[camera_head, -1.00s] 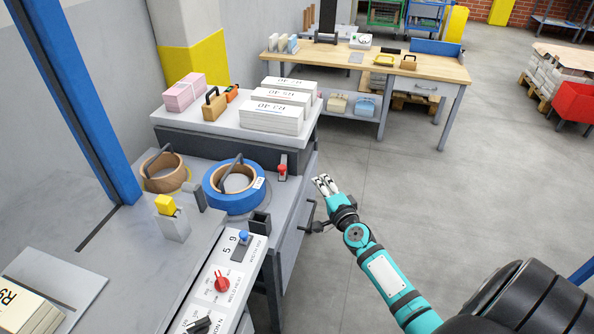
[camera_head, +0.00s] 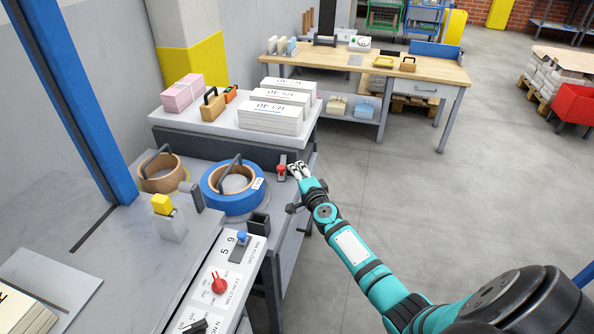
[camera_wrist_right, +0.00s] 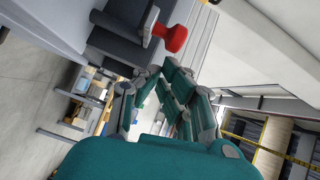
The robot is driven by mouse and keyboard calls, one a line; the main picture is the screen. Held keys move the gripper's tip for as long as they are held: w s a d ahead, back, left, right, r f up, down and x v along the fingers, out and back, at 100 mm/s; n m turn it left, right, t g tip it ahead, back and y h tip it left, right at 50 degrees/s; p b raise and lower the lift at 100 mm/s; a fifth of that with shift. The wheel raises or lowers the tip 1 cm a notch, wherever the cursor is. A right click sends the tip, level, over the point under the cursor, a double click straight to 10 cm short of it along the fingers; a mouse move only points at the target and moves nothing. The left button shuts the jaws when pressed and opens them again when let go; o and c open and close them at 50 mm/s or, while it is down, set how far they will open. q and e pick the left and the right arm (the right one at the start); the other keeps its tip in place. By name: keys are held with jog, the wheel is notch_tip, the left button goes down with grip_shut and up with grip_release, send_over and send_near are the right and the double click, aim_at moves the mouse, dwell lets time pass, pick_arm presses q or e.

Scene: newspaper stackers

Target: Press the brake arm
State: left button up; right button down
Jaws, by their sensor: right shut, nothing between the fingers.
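A small arm with a red knob (camera_head: 281,170), which looks like the brake arm, stands on the bench's right edge beside the blue tape roll (camera_head: 233,190). In the right wrist view the red knob (camera_wrist_right: 176,39) shows on a grey arm just ahead of the fingertips. My right gripper (camera_head: 297,169) is shut and empty, close to the right of the knob. A narrow gap seems to lie between them; contact cannot be told for sure. My left gripper is not in view.
A brown tape roll (camera_head: 161,173) sits left of the blue one. A control panel (camera_head: 222,281) with a red dial lies in front. A raised shelf (camera_head: 232,133) with paper stacks stands behind the knob.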

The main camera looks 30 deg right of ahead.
aim_at(280, 171)
jog(key=shift+w+a+r+m+h+p, duration=0.1)
jog(key=shift+a+m+h+p, duration=0.25)
jog(key=shift+m+h+p, duration=0.1)
jog(key=shift+a+m+g+h+p, duration=0.25)
jog(key=shift+a+g+h+p, duration=0.1)
jog(key=shift+h, duration=0.1)
jog(key=a, duration=0.1)
jog(key=w+a+m+h, duration=0.1)
jog(key=a+g+h+p, duration=0.1)
jog(key=shift+w+a+m, duration=0.15)
jog(key=shift+w+m, duration=0.2)
jog(key=shift+m, duration=0.05)
jog(key=shift+w+a, duration=0.75)
